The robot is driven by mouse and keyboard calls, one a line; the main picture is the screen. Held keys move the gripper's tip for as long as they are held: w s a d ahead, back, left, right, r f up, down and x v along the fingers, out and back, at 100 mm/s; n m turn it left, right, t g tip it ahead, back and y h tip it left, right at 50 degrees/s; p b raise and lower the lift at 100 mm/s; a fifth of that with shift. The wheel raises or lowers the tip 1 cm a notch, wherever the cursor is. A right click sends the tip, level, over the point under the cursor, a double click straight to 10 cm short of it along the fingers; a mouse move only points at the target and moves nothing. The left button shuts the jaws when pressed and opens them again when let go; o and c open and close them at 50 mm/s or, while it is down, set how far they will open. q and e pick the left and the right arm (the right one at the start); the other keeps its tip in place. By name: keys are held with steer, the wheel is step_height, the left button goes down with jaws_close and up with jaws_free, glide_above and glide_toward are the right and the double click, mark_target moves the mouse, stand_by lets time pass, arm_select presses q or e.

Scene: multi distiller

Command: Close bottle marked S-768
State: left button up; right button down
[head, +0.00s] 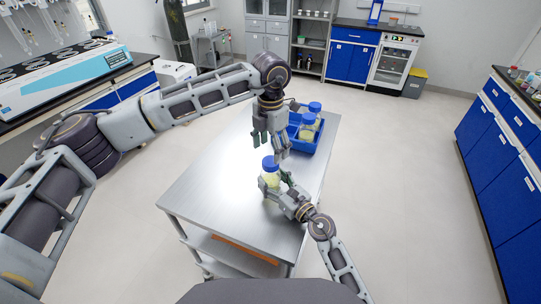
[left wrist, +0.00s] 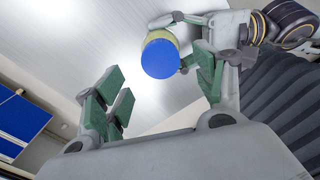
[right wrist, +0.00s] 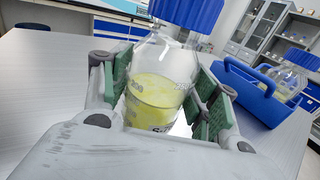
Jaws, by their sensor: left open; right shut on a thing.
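A clear bottle with pale yellow contents (head: 270,180) stands upright at the near part of the metal table. Its blue cap (head: 269,162) is at the neck; how tight it is cannot be told. The right wrist view shows the bottle (right wrist: 155,95) between the green finger pads, its label mostly hidden, and the cap (right wrist: 188,12) cut off by the top edge. My right gripper (head: 283,188) is shut on the bottle body. My left gripper (head: 270,146) is open above the cap. In the left wrist view the cap (left wrist: 160,58) lies beyond the open fingers, closer to the right one.
The metal table (head: 215,185) has clear room left of the bottle. A blue carrier (head: 304,147) with other blue-capped bottles (head: 307,121) stands behind it, near the left gripper. Side benches, including the blue cabinets (head: 490,135) at right, are well away.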

arm_select(q)
step_height(320, 180, up, 7)
steer(key=shift+f, duration=0.2)
stand_by(0.3)
arm_select(e)
steer(key=shift+c, duration=1.7)
jaws_free()
steer(key=shift+s+d, duration=0.1)
steer(key=shift+s, duration=0.05)
steer(key=shift+v, duration=5.85)
arm_select(q)
steer(key=shift+f, duration=0.1)
arm_select(e)
steer(key=shift+d, duration=0.1)
